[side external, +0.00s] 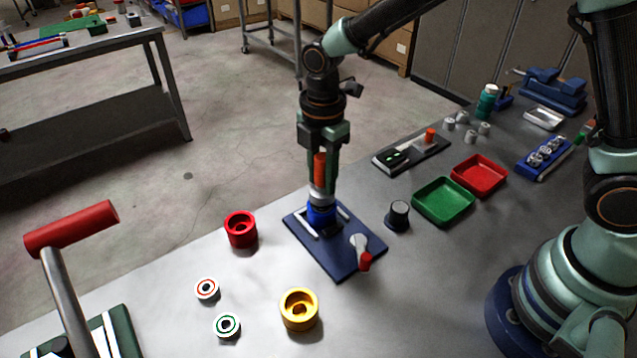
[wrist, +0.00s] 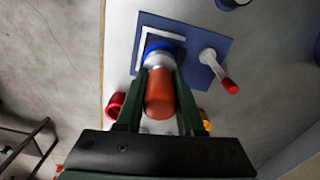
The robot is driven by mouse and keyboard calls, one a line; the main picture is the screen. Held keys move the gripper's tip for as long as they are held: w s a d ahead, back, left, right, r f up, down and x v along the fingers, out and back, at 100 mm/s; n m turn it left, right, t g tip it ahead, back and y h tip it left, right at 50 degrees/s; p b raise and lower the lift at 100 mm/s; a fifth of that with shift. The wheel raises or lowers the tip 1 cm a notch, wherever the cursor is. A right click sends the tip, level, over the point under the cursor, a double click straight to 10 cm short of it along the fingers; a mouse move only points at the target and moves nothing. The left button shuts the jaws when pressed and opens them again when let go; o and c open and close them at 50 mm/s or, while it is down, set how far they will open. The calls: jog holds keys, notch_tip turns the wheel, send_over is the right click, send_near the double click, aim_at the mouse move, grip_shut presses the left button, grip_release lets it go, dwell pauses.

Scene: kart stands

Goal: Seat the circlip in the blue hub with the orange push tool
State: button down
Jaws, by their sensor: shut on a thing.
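My gripper (side external: 320,182) is shut on the orange push tool (side external: 320,168), which stands about upright between the fingers. In the wrist view the orange handle (wrist: 160,98) lies between the two green fingers. The tool's silver lower end is at the top of the blue hub (side external: 321,217); whether it touches cannot be told. The hub, also in the wrist view (wrist: 157,46), stands on a dark blue plate (side external: 323,250) inside a light angled bracket. The circlip cannot be made out; the tool covers the hub's opening.
A grey lever with a red end (side external: 363,252) sits on the plate. A red hub (side external: 241,230), a yellow hub (side external: 299,309) and two ringed discs (side external: 207,289) stand nearby. A black knob (side external: 398,215), green tray (side external: 443,201) and red tray (side external: 479,175) lie to the right.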

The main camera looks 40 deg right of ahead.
aim_at(322, 156)
jog(key=shift+f, duration=0.65)
dwell(1.5)
jog(key=shift+r, duration=3.6)
